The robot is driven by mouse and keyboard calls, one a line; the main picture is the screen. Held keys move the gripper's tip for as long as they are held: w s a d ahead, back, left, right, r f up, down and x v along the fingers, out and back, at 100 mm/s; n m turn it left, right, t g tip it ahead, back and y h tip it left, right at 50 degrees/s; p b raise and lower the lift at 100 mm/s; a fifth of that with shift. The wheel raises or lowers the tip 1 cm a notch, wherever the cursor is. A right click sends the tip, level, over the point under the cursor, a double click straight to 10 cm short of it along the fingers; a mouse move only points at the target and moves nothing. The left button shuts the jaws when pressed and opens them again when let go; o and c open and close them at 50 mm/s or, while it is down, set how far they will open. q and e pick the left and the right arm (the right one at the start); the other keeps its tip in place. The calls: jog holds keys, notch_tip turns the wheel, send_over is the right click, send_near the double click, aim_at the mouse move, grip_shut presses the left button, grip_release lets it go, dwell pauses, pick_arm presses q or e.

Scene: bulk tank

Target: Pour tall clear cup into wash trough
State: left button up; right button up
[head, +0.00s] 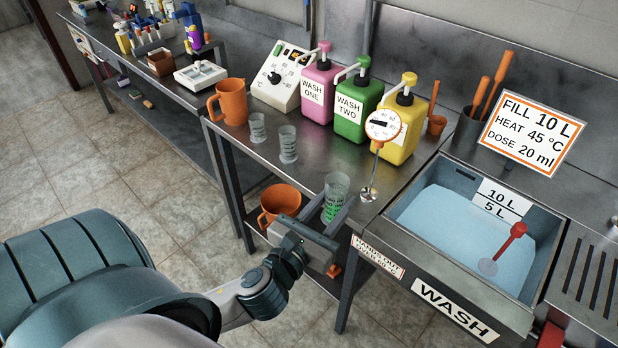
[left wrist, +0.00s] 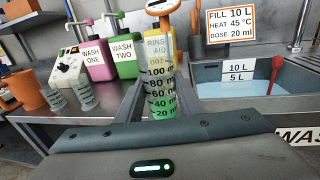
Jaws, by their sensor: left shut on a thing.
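The tall clear cup (head: 336,190) is upright between the fingers of my left gripper (head: 330,211), near the front edge of the steel counter. In the left wrist view the cup (left wrist: 160,88) shows dark scale marks and a green tint low down; I cannot tell how much liquid it holds. My left gripper (left wrist: 161,104) is shut on it. The wash trough (head: 408,220) is to the right, a sunken basin of pale blue water, and it also shows in the left wrist view (left wrist: 215,90). My right gripper is not in view.
Two smaller clear cups (head: 288,143) (head: 257,127) and an orange jug (head: 230,101) stand on the counter. Pink (head: 319,92), green (head: 356,112) and yellow (head: 402,125) pump bottles stand behind. A round dial thermometer (head: 383,125) stands near the trough. A red-handled tool (head: 512,240) sits in the water.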

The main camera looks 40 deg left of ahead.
pick_arm(q)
jog(key=s+d+r+h, duration=0.1)
jog(key=d, duration=0.5)
jog(key=shift+s+r+m+h, duration=0.15)
jog(key=shift+s+m+h, duration=0.15)
jog(key=shift+s+m, duration=0.1)
jog(key=shift+w+d, duration=0.1)
jog(key=shift+d, duration=0.05)
